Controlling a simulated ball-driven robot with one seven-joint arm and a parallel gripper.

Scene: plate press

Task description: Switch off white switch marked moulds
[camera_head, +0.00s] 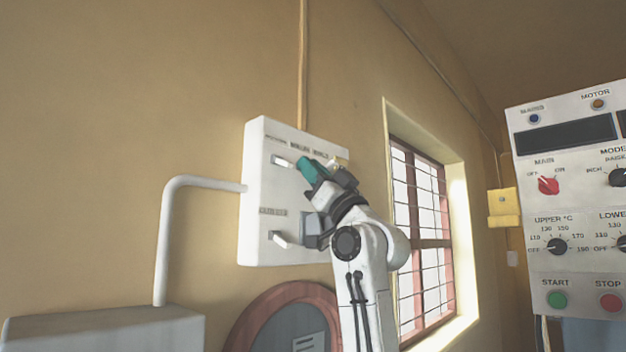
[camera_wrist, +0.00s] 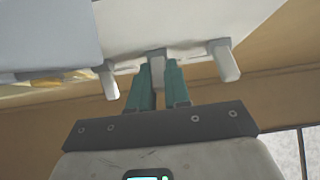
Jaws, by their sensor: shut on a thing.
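A white switch panel (camera_head: 262,190) is fixed to the yellow wall in the head view. Small labels run along its top; the one above my gripper may read "moulds", but it is blurred. My gripper (camera_head: 306,167), with teal fingers, reaches the panel's upper row. In the wrist view my gripper (camera_wrist: 159,82) is shut on a middle white switch lever (camera_wrist: 157,66), one finger on each side. In the head view my fingers and wrist hide this lever, so its on or off position cannot be told.
Neighbouring levers stand close on the left (camera_wrist: 108,84) and right (camera_wrist: 225,62) of my fingers. A lower-left switch (camera_head: 281,239) sits beneath. A white pipe (camera_head: 164,235) joins the panel's left side. A control panel (camera_head: 570,210) with knobs stands at the right, beyond a barred window (camera_head: 422,225).

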